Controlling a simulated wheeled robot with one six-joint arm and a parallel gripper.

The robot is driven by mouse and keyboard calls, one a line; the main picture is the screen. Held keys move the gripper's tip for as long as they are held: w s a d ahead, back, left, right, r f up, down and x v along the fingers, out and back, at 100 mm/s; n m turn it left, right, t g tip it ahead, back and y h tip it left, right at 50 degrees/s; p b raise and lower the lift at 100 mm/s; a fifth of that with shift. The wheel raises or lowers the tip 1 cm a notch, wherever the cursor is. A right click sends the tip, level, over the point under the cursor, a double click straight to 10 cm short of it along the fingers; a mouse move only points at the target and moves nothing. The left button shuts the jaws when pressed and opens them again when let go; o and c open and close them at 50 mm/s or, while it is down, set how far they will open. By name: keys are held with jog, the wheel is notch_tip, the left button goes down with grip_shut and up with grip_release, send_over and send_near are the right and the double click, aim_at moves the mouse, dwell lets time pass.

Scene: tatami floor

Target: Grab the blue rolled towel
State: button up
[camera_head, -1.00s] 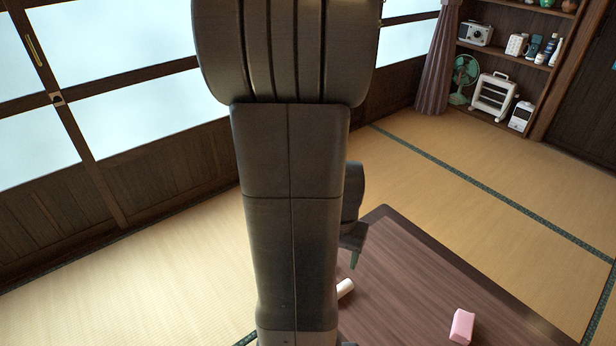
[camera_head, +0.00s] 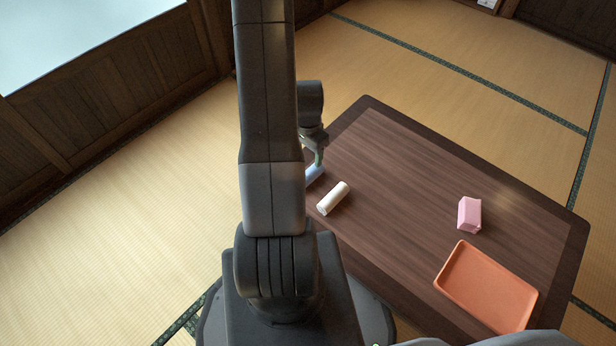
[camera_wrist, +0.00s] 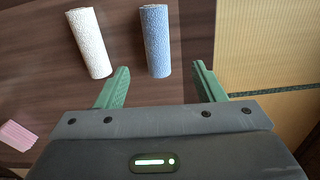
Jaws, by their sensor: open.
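The blue rolled towel (camera_wrist: 155,40) lies on the dark wooden table in the wrist view, just ahead of my gripper (camera_wrist: 160,84) and between the lines of its two green fingers. The fingers are open and empty, and the towel's near end is close to the gap between them. In the head view the blue towel (camera_head: 314,172) is partly hidden behind my arm, with my gripper (camera_head: 318,160) above it. A white rolled towel (camera_head: 333,198) lies to its right; it also shows left of the blue one in the wrist view (camera_wrist: 89,42).
The low table (camera_head: 400,160) also bears a pink packet (camera_head: 469,214) and an orange tray (camera_head: 484,287) at its right side. The pink item shows at the left in the wrist view (camera_wrist: 16,135). Tatami floor surrounds the table, and a wooden wall stands at the left.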

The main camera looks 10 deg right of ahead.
notch_tip(320, 180, down, 5)
jog(key=shift+r+b, duration=0.15)
jog(key=shift+b, duration=0.4)
jog(key=f+b, duration=0.1)
jog(key=f, duration=0.1)
jog(key=f+b, duration=0.1)
jog(key=f, duration=0.2)
jog(key=shift+s+d+f, duration=0.1)
jog(key=shift+s, duration=0.1)
jog(key=c, duration=1.1)
jog(key=shift+o, duration=0.2)
